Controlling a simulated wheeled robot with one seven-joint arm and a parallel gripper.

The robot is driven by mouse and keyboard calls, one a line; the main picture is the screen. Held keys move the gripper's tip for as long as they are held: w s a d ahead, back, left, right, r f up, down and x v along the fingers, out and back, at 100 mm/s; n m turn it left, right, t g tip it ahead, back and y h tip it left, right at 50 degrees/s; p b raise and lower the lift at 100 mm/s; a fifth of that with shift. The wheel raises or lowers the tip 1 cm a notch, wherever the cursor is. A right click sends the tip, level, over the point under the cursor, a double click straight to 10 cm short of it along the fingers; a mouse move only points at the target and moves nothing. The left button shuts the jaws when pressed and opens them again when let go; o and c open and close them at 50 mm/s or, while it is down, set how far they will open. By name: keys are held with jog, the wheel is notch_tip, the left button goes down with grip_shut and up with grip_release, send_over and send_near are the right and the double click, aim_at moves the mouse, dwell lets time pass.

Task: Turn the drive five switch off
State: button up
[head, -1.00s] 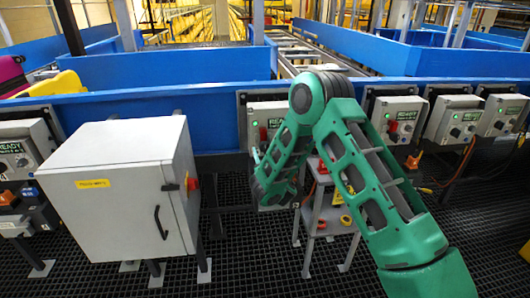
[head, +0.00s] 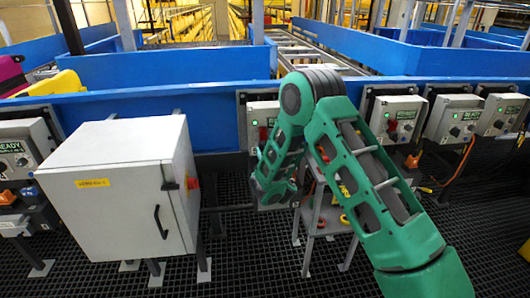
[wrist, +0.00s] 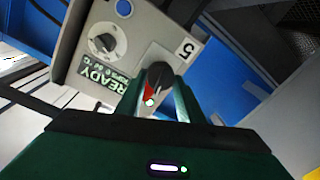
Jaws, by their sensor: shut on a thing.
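In the wrist view a grey control box (wrist: 75,62) marked 5 shows tilted and partly upside down, with a green READY label (wrist: 97,75). Its red-and-black switch handle (wrist: 152,84) sits between the jaws of my gripper (wrist: 155,100), which is shut on it. A small light shows at the handle's near end. A round dark selector knob (wrist: 103,43) is on the same box face, apart from the jaws. In the head view my green arm bends down in front of a control box (head: 263,108) on the blue rail and hides the fingertips.
A large white cabinet (head: 107,205) stands left of my arm. More control boxes (head: 398,108) line the blue rail (head: 200,103) to the right, and another (head: 14,160) is at far left. A small grey stand (head: 313,243) is behind my arm.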

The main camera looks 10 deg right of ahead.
jog(key=n, duration=0.8)
jog(key=shift+s+a+f+g+h, duration=0.15)
jog(key=shift+a+f+g+h, duration=0.05)
jog(key=shift+g+h, duration=0.1)
jog(key=n, duration=0.3)
jog(key=shift+f+n+h, duration=0.15)
jog(key=shift+n+h, duration=0.15)
jog(key=shift+n, duration=1.4)
jog(key=o, duration=1)
jog(key=shift+o, duration=0.2)
jog(key=shift+s, duration=0.1)
